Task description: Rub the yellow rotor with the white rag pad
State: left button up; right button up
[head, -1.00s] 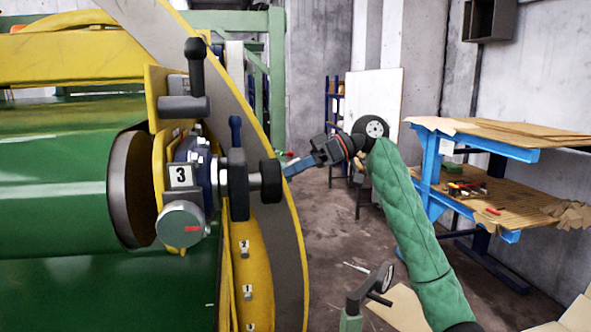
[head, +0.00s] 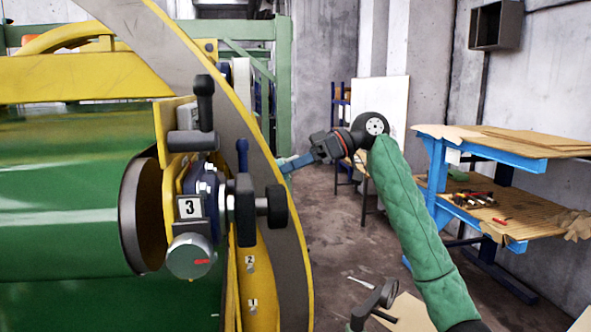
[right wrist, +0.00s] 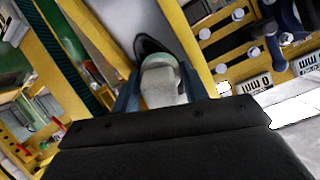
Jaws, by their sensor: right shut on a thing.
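The yellow rotor (head: 290,258) is a large ring with yellow rims and a grey band, standing upright at the end of the green drum. My right gripper (head: 287,165) comes in from the right, with its blue fingers at the rotor's right edge in the head view. In the right wrist view, its fingers are shut on the whitish rag pad (right wrist: 162,82). The pad's far end is close against a grey surface with a dark patch around it; I cannot tell whether they touch. My left gripper is out of view.
A black-handled fitting marked 3 (head: 190,208) stands in front of the rotor. A blue workbench (head: 490,145) with cardboard and tools is at the right. A dark gauge-like fitting (head: 375,298) is at the bottom. The floor between rotor and bench is mostly open.

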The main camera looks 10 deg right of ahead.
jog(key=shift+s+a+r+p, duration=0.1)
jog(key=shift+a+r+p, duration=0.4)
jog(key=shift+r, duration=0.5)
jog(key=shift+w+a+r+p, duration=0.1)
jog(key=shift+a+r+p, duration=0.4)
jog(key=shift+r, duration=0.5)
jog(key=shift+s+a+r+p, duration=0.1)
jog(key=shift+a+r+p, duration=0.25)
jog(key=shift+r+p, duration=0.45)
jog(key=shift+r, duration=0.2)
jog(key=shift+f+b, duration=0.1)
jog(key=shift+b, duration=0.2)
jog(key=shift+d+f+b, duration=0.15)
jog(key=shift+f+b, duration=0.25)
jog(key=shift+f, duration=0.3)
jog(key=shift+d+f+b, duration=0.3)
jog(key=shift+d+f, duration=0.05)
jog(key=shift+f, duration=0.25)
jog(key=shift+d+f+b, duration=0.3)
jog(key=shift+f, duration=0.3)
jog(key=shift+d+f+b, duration=0.4)
jog(key=shift+f+b, duration=0.05)
jog(key=shift+f, duration=0.4)
jog(key=shift+d+f+b, duration=0.35)
jog(key=shift+f+b, duration=0.05)
jog(key=shift+f, duration=0.4)
jog(key=shift+f, duration=0.15)
